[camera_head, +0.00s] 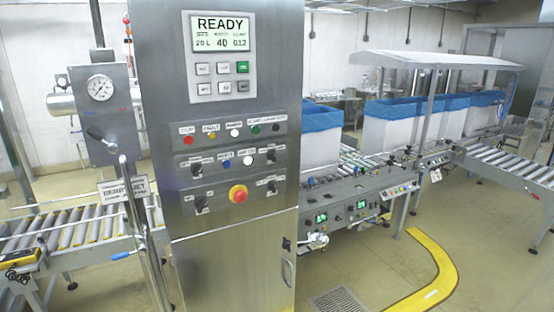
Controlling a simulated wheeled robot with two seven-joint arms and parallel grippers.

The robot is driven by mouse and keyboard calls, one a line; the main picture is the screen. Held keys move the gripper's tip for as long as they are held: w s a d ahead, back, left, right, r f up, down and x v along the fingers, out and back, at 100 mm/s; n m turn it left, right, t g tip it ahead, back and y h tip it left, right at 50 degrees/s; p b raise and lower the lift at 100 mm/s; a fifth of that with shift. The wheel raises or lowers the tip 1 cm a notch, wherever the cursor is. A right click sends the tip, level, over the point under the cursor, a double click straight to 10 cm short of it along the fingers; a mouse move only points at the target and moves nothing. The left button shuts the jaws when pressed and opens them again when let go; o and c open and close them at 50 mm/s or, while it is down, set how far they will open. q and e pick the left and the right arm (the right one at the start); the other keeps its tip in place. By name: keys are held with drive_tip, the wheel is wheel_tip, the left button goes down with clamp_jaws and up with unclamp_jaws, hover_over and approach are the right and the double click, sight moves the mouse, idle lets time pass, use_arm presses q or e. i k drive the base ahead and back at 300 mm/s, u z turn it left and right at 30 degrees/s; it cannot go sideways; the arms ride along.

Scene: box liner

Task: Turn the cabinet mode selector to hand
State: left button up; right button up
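The steel control cabinet (225,130) stands close in the middle-left of the head view. Its lower panel carries several black rotary selectors: an upper left one (197,170), an upper right one (271,155), a lower left one (201,204) and a lower right one (271,188). Their labels are too small to read, so I cannot tell which is the mode selector or where each points. A red emergency stop button (238,194) on a yellow base sits between the lower two. The display (221,33) reads READY. Neither of my grippers is in view.
A gauge box (101,100) with a lever stands left of the cabinet, by a roller conveyor (60,236). Right, blue-lined white boxes (322,142) stand along a conveyor line with its own panel. A yellow floor line (437,265) and a drain grate (338,300) mark open floor.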

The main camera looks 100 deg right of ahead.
sight(196, 170)
drive_tip(key=z, duration=3.2)
drive_tip(key=k, duration=1.25)
drive_tip(key=u, duration=1)
drive_tip(key=i, duration=0.75)
drive_tip(key=u, duration=0.45)
drive_tip(key=i, duration=0.9)
drive_tip(key=z, duration=0.65)
